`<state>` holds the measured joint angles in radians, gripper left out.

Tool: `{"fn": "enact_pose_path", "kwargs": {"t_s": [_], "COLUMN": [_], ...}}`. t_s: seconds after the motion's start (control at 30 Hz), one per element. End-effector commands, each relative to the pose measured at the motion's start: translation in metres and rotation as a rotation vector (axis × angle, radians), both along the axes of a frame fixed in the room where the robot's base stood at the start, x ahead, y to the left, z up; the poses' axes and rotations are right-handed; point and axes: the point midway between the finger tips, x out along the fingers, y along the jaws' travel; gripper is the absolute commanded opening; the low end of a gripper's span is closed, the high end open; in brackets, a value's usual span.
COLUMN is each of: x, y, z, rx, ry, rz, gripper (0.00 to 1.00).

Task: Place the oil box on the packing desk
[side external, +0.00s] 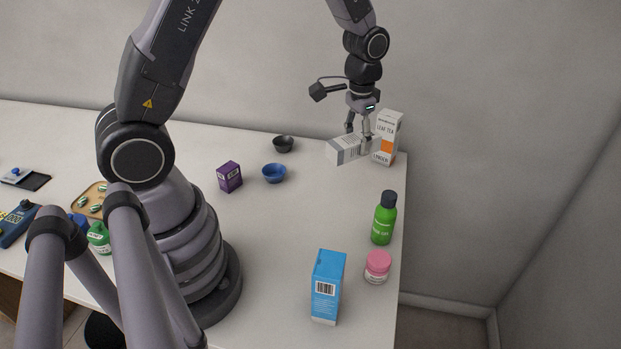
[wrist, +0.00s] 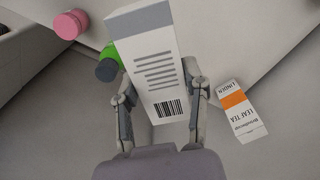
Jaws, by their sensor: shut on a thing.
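My gripper (side external: 361,131) is shut on a white box with a grey end band (side external: 345,149). The box is held tilted, near the far right corner of the white table (side external: 275,230). In the wrist view the held box (wrist: 155,75) shows grey text lines and a barcode, with the fingers (wrist: 160,100) on its two sides. No readable name shows on it, so I cannot tell whether it is the oil box. In the side external view I cannot tell whether it touches the table. I cannot tell which surface is the packing desk.
A green bottle (side external: 383,220), a pink-lidded jar (side external: 377,267) and a blue box (side external: 327,287) stand along the right side. A purple box (side external: 229,177), a blue bowl (side external: 274,173) and a dark bowl (side external: 284,143) stand left.

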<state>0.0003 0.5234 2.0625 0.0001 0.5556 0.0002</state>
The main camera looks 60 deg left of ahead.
Motion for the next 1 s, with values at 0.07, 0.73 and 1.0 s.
{"fn": "enact_pose_path", "kwargs": {"t_s": [0.07,0.73,1.0], "x": [0.0,-0.129,-0.206], "y": [0.003,0.246,0.294], "z": [0.0,-0.044,-0.057], "rx": [0.0,0.0,0.0], "ry": [0.0,0.004,0.002], "rz": [0.014,1.642,2.211], "gripper": [0.07,0.07,0.07]}}
